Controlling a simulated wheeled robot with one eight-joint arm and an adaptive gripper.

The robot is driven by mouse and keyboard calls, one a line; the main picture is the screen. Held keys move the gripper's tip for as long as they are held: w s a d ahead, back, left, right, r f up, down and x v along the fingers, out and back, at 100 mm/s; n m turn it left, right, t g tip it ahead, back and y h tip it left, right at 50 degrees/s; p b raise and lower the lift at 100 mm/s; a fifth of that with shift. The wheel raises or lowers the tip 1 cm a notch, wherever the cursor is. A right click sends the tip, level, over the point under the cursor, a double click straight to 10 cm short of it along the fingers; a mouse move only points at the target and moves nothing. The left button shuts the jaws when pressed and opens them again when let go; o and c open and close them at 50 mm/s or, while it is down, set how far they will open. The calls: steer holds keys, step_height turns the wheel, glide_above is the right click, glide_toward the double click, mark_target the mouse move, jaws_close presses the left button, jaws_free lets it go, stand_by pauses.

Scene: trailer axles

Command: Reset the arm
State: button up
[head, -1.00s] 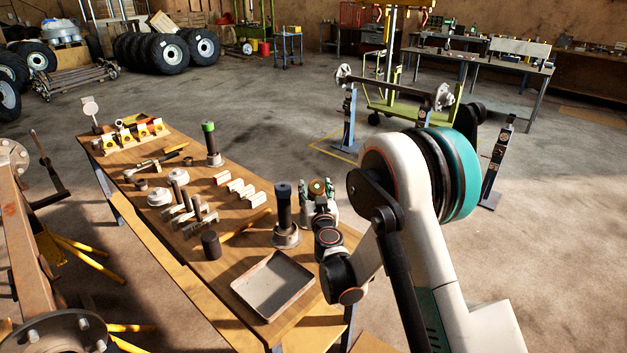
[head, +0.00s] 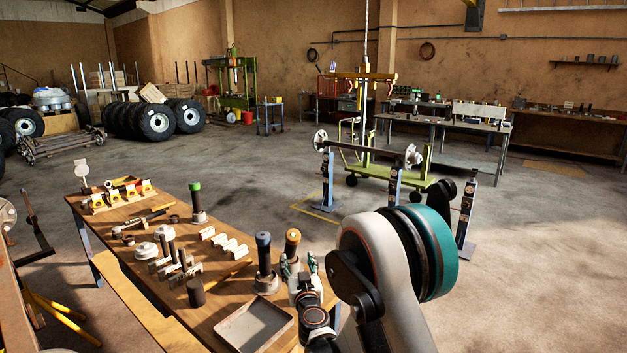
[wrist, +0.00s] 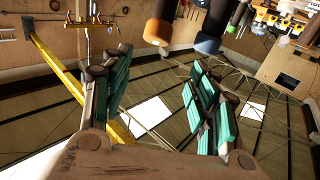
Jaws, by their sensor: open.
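My gripper (head: 298,264) is at the table's near right end, its green-padded fingers pointing up and spread apart. It is open and nothing shows held between the fingers in the wrist view (wrist: 160,85). A dark cylindrical tool with an orange top (head: 292,238) shows just behind the fingers, its lower part hidden. A similar tool with a blue top (head: 263,240) stands upright to its left. The wrist view is upside down, with the orange-topped tool (wrist: 212,30) and blue-topped tool (wrist: 160,18) at its upper edge, apart from the fingers.
The wooden table (head: 222,265) bears a grey tray (head: 254,325), a green-topped tool (head: 197,203), metal blocks (head: 225,243) and a dark cylinder (head: 196,293). An axle on blue stands (head: 365,151) is beyond. Open floor (head: 540,240) lies at right.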

steer(key=s+d+r+m+g+h, duration=0.25)
steer(key=s+d+r, duration=0.45)
steer(key=d, duration=0.4)
steer(key=s+d+r+m+g+h, duration=0.1)
steer(key=s+d+r+h, duration=0.4)
steer(key=d+r, duration=0.5)
steer(key=s+d+g+y, duration=0.1)
steer(key=s+d+g, duration=0.4)
steer(key=s, duration=0.9)
steer(key=s+f+g+y, duration=0.1)
steer(key=s+f, duration=0.1)
steer(key=s, duration=0.7)
steer(key=s+a+f+n+g+y, duration=0.1)
steer(key=s+f+y, duration=0.1)
steer(key=s, duration=0.8)
steer(key=shift+a+f, duration=0.15)
steer(key=shift+f, duration=0.65)
steer(key=shift+o, duration=0.5)
steer(key=shift+s, duration=0.1)
